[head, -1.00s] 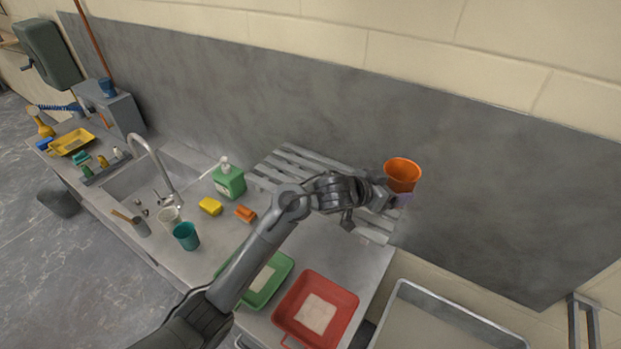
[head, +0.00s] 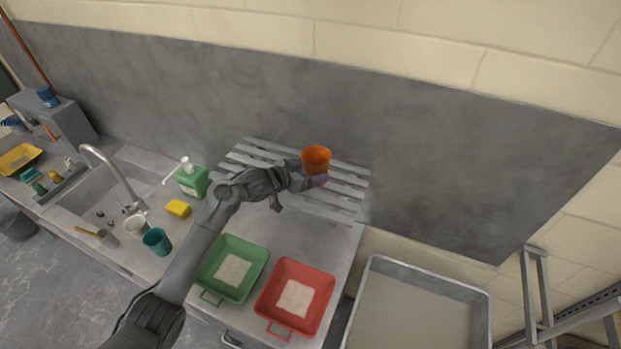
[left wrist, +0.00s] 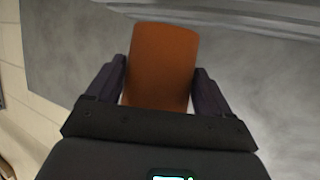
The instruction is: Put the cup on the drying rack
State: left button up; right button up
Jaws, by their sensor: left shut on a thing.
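My left gripper (head: 314,181) is shut on an orange cup (head: 316,158). The cup is upright, with its open top showing in the head view. In the left wrist view, the cup (left wrist: 161,65) sits between the two dark fingers of the left gripper (left wrist: 160,88). The drying rack (head: 340,196) is a grey slatted rack on the counter against the wall. The cup appears over its right part; I cannot tell the height between them. My forearm and hand cover part of the rack. My right gripper is not in view.
A green soap bottle (head: 193,181) and yellow sponge (head: 178,208) stand left of the rack. A teal cup (head: 157,241) and white cup (head: 136,226) stand near the sink (head: 88,190). Green (head: 251,281) and red (head: 318,309) trays lie in front. A large metal tub (head: 374,264) is at right.

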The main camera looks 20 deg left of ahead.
pick_arm(q)
jog(key=shift+f+p, duration=0.4)
jog(key=shift+f, duration=1.45)
jog(key=shift+f, duration=0.1)
jog(key=o, duration=1.1)
